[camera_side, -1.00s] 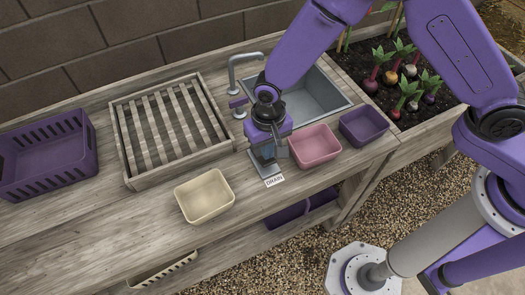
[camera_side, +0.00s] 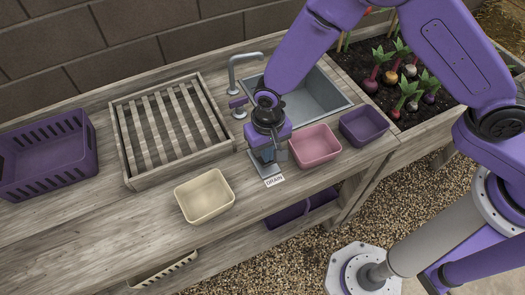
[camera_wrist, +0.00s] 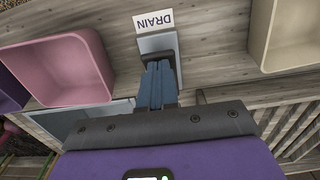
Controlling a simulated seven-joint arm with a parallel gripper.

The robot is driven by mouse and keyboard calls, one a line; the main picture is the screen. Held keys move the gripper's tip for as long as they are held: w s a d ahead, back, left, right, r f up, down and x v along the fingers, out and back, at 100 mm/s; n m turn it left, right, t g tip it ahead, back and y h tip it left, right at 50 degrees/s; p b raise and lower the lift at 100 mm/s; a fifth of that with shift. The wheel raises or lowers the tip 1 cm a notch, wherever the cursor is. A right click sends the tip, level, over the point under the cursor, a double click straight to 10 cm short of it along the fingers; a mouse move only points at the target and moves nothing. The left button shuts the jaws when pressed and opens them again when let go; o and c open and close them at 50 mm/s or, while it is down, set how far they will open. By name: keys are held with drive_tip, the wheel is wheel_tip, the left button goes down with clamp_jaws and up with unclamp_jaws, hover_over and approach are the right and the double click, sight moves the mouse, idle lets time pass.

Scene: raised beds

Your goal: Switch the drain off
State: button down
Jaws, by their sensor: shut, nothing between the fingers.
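The drain switch's grey plate (camera_side: 264,168) lies on the bench top in front of the sink, with a white DRAIN label (camera_side: 274,181) at its near edge. In the wrist view the plate (camera_wrist: 158,42) and the label (camera_wrist: 154,20) show just past my fingertips. My gripper (camera_side: 267,156) points down over the plate, its blue fingers (camera_wrist: 158,66) shut together with nothing between them. The fingertips are at or very close to the switch; I cannot tell if they touch. The switch's moving part is hidden behind the fingers, so its position is not visible.
A pink bin (camera_side: 315,146) stands close to the right of my gripper, with a purple bin (camera_side: 363,125) beyond. A cream bin (camera_side: 204,196) is at the left front. Behind are the sink (camera_side: 318,92), faucet (camera_side: 232,70) and slatted rack (camera_side: 127,150). Bare bench lies left of the cream bin.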

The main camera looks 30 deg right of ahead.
drive_tip(key=shift+f, duration=0.55)
drive_tip(key=shift+r, duration=3.55)
